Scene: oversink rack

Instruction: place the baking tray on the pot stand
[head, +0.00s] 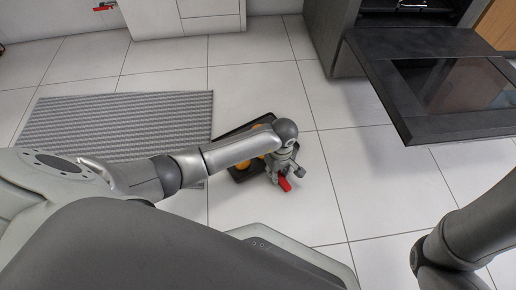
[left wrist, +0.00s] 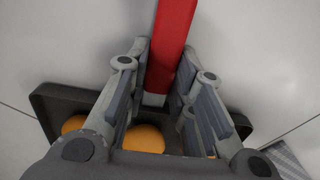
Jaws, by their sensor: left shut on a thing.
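The dark baking tray (head: 233,173) shows behind my left forearm in the head view, with round orange pieces (head: 243,164) on it. My left gripper (head: 281,175) is at the tray's right side, shut on a red handle (head: 285,184). In the left wrist view the red handle (left wrist: 171,40) runs between the fingers (left wrist: 163,90). The tray (left wrist: 45,108) lies across the lower part of that view, partly hidden by the gripper. How the handle joins the tray is hidden. I cannot make out a pot stand. My right gripper is out of view.
An oven with its dark door (head: 440,85) open stands at the upper right. A grey ribbed mat (head: 110,122) lies on the tiled floor at left. White cabinets (head: 180,15) stand at the back. The floor (head: 390,180) between my left gripper and right arm is clear.

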